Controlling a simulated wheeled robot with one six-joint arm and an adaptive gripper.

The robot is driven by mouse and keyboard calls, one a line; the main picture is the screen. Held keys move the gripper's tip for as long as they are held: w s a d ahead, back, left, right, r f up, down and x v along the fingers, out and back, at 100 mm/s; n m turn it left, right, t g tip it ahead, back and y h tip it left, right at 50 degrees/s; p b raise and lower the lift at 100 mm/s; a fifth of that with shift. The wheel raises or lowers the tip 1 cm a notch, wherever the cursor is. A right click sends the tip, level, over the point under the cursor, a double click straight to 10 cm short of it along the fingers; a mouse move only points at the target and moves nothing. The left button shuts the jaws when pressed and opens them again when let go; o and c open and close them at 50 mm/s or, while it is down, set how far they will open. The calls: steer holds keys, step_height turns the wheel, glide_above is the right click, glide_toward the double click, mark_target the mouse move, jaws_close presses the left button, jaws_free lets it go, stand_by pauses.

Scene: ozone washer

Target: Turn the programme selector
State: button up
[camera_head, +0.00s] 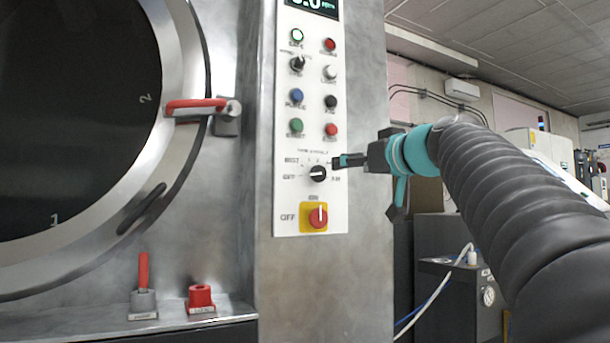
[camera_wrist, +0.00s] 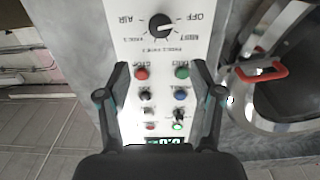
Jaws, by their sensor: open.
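The programme selector (camera_head: 318,173) is a round black knob with a white pointer line, low on the white control panel. Its pointer faces left, roughly toward the OFF label. In the wrist view the selector (camera_wrist: 160,26) appears upside down near the top, its pointer toward OFF at the right. AIR is on the opposite side. My gripper (camera_head: 340,160) is in front of the panel, just up and right of the selector in the head view. In the wrist view my gripper (camera_wrist: 160,70) has its two fingers spread apart with nothing between them. The selector looks clear of both fingers.
A red switch (camera_head: 318,217) on a yellow plate is just below the selector. Several coloured buttons and a small black key-like switch (camera_head: 297,64) are above. The round door (camera_head: 80,110) with its red handle (camera_head: 196,106) is at left.

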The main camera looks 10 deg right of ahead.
mark_target(320, 172)
steer(key=p+x, duration=0.3)
steer(key=x, duration=1)
steer(key=shift+w+a+f, duration=0.1)
steer(key=c, duration=1.1)
